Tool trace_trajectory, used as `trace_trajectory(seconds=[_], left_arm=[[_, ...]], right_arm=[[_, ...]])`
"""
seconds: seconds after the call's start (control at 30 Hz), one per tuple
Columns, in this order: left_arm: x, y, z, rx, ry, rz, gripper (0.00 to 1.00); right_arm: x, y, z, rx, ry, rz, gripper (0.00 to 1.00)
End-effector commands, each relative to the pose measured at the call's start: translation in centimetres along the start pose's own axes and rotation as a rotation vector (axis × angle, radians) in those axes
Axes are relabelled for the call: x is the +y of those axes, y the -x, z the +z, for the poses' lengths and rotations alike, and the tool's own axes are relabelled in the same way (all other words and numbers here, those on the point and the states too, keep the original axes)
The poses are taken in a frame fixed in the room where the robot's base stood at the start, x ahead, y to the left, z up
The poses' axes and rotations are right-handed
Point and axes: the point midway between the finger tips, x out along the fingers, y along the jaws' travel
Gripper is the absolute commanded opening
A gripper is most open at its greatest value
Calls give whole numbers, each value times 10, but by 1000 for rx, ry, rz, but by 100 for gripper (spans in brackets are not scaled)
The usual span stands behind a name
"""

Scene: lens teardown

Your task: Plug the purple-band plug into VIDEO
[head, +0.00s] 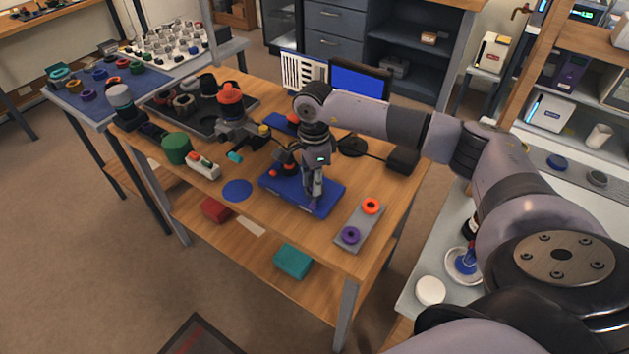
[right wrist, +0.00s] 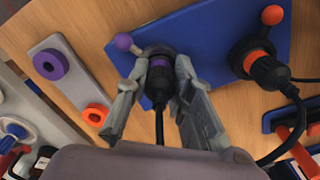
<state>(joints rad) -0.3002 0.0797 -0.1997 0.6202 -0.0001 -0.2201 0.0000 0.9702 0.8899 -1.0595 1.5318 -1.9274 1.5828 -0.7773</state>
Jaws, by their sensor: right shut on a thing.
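My right gripper (right wrist: 161,82) is shut on the purple-band plug (right wrist: 158,66), a black plug with a purple band and a cable trailing towards the camera. The plug's front end points at the blue panel (right wrist: 208,30), beside a lever with a purple ball (right wrist: 123,41). I cannot tell whether it is seated. An orange-band plug (right wrist: 265,70) sits at the panel beside an orange-ball lever (right wrist: 271,15). In the head view my right gripper (head: 313,192) hangs over the blue panel (head: 322,204). No VIDEO lettering is readable. My left gripper is not in view.
A grey strip (head: 359,222) with a purple ring (head: 350,235) and an orange ring (head: 371,205) lies to the right of the panel. A green cylinder (head: 176,148) and a flat blue disc (head: 237,190) lie to the left. A monitor (head: 360,80) stands behind.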

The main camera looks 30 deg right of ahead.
Motion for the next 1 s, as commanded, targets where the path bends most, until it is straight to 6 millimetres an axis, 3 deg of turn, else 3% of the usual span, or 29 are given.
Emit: trace_trajectory(seconds=[0.4,0.43,0.77,1.0], left_arm=[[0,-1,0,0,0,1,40],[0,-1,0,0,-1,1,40],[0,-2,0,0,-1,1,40],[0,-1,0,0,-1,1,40]], right_arm=[[6,-9,0,5,4,18,0],[6,-9,0,5,4,18,22],[6,-10,1,4,4,18,44],[5,-8,1,4,4,16,45]])
